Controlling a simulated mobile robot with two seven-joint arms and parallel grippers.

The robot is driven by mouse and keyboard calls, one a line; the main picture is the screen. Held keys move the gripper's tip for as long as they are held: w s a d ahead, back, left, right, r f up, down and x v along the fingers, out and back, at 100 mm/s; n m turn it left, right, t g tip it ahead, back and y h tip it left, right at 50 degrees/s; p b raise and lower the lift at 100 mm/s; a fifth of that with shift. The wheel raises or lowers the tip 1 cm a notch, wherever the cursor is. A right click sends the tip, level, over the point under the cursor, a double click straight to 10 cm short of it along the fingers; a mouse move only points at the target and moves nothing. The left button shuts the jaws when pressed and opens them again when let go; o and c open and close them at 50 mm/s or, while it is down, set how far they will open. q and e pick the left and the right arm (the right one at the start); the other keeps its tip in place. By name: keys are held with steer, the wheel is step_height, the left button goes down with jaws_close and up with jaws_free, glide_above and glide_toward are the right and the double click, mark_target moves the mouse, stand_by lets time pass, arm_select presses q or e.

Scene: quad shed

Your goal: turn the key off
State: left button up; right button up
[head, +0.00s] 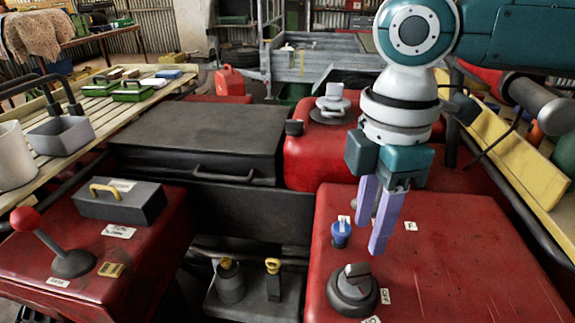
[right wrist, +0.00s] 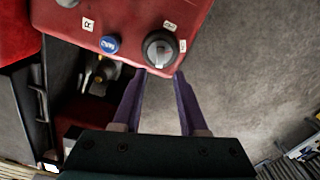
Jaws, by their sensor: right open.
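The key switch (head: 352,291) is a dark round base with a raised grey grip on the red panel at front right. My left gripper is out of view.
A blue knob (head: 341,233) stands close behind the switch. A red-balled lever (head: 26,219) and a grey box with a yellow handle (head: 119,203) are on the left red panel. A black seat (head: 200,140) and a red tank with a grey cap (head: 333,104) lie behind.

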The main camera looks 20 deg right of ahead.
mark_target(359, 266)
step_height(359, 266, down, 5)
steer(key=b, duration=0.5)
steer(key=shift+f, duration=0.45)
steer(key=shift+f+b, duration=0.55)
steer(key=shift+f, duration=0.8)
jaws_close()
